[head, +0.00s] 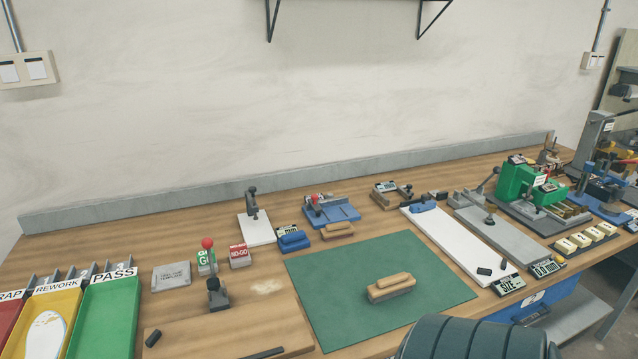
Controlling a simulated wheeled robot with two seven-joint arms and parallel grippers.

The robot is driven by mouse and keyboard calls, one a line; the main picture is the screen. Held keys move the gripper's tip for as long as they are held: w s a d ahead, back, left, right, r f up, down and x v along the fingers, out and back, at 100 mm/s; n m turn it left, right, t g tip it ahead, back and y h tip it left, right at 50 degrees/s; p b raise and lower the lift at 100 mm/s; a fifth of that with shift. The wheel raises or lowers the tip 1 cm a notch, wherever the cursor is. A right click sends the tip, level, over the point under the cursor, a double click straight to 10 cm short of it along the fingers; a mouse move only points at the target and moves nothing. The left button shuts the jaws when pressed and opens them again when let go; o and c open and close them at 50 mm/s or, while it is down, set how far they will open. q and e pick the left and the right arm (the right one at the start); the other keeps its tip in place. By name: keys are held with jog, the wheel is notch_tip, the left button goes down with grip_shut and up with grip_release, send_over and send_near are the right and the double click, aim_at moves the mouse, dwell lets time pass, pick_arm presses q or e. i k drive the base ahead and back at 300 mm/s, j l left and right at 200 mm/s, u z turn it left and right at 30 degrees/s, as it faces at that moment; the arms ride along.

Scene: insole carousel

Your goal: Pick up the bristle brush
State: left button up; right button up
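A smaller wooden-topped piece (337,230) lies on the table just behind the mat, next to a blue block (294,241). I cannot tell for certain from its small size whether that one is also a brush. Neither of my grippers shows in the head view. Nothing touches the piece on the mat.
Red, yellow and green trays (104,315) stand at the left. A red-knobbed clamp (214,280) rises left of the mat. A white board (455,240) and a green machine (520,182) are at the right. A dark ribbed shape (475,340) covers the front edge. The mat around the block is clear.

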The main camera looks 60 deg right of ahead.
aim_at(391, 286)
jog(key=z, duration=2.3)
